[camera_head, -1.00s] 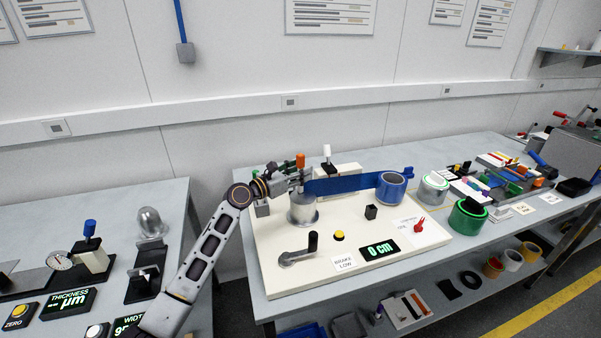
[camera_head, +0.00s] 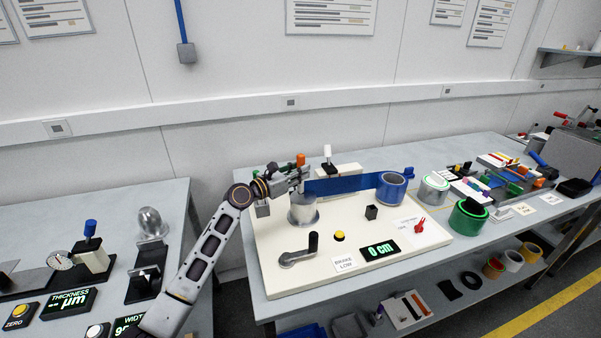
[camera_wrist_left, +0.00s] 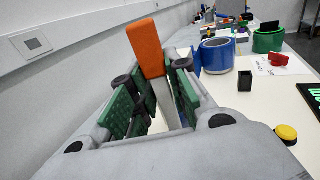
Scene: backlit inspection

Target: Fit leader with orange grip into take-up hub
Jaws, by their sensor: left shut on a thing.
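My left gripper (camera_head: 302,181) is shut on the leader's end, above the grey take-up hub (camera_head: 303,212). In the left wrist view the orange grip (camera_wrist_left: 146,48) stands up on a pale stem between the green finger pads (camera_wrist_left: 152,106). The orange grip also shows above the gripper in the head view (camera_head: 300,159). The blue leader film (camera_head: 345,184) runs right from the gripper to the blue roll (camera_head: 391,188). The hub's top is partly covered by the gripper, so its slot cannot be made out. My right gripper is out of view.
The cream base plate (camera_head: 275,272) carries a crank (camera_head: 299,252), a yellow button (camera_head: 339,236), a small black block (camera_head: 371,212) and a display (camera_head: 380,250) reading 0 cm. A white-topped lever (camera_head: 327,152) stands behind the film. Green (camera_head: 468,217) and pale rolls stand at right.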

